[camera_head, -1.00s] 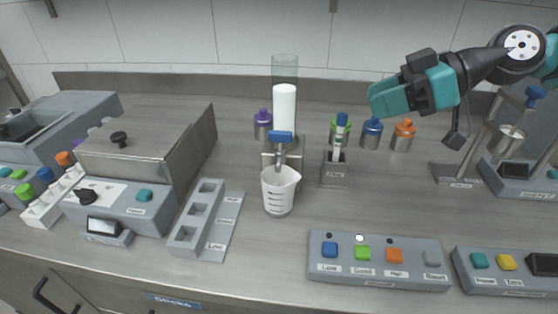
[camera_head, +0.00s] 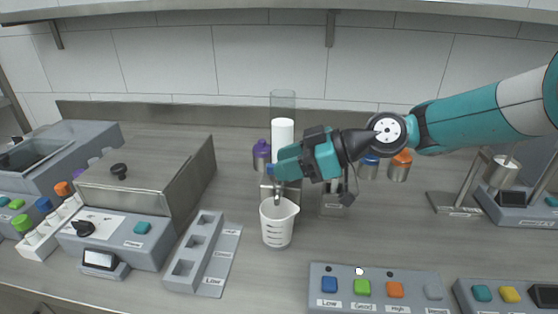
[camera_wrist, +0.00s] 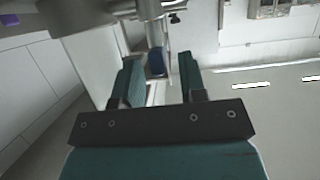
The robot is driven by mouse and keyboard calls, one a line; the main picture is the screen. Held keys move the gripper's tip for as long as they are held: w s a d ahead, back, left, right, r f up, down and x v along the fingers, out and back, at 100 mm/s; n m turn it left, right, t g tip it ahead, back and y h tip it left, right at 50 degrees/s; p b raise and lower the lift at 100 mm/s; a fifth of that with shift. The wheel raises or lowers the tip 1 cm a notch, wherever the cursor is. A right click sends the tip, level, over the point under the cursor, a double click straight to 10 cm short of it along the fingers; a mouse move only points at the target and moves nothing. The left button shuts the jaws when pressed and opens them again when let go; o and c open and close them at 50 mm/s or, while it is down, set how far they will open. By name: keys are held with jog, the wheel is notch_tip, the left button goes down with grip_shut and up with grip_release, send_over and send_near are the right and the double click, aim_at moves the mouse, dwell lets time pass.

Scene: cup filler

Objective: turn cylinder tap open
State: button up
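The clear cylinder with white contents (camera_head: 283,134) stands at the middle back of the bench. Its tap has a blue handle, mostly hidden behind my gripper (camera_head: 281,166) in the head view. In the wrist view the blue handle (camera_wrist: 155,64) shows between the two teal fingers of my gripper (camera_wrist: 158,75). The fingers are apart, with gaps beside the handle; I cannot tell whether either touches it. A white measuring cup (camera_head: 279,224) stands upright below the tap spout.
A small stand (camera_head: 333,204) is just right of the tap. Purple (camera_head: 261,156), blue (camera_head: 369,166) and orange-capped (camera_head: 400,166) bottles stand behind. A button panel (camera_head: 375,288) lies at the front, and a slotted rack (camera_head: 205,255) on the left.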

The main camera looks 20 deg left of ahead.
jog(key=shift+x, duration=0.95)
jog(key=shift+c, duration=0.2)
grip_shut()
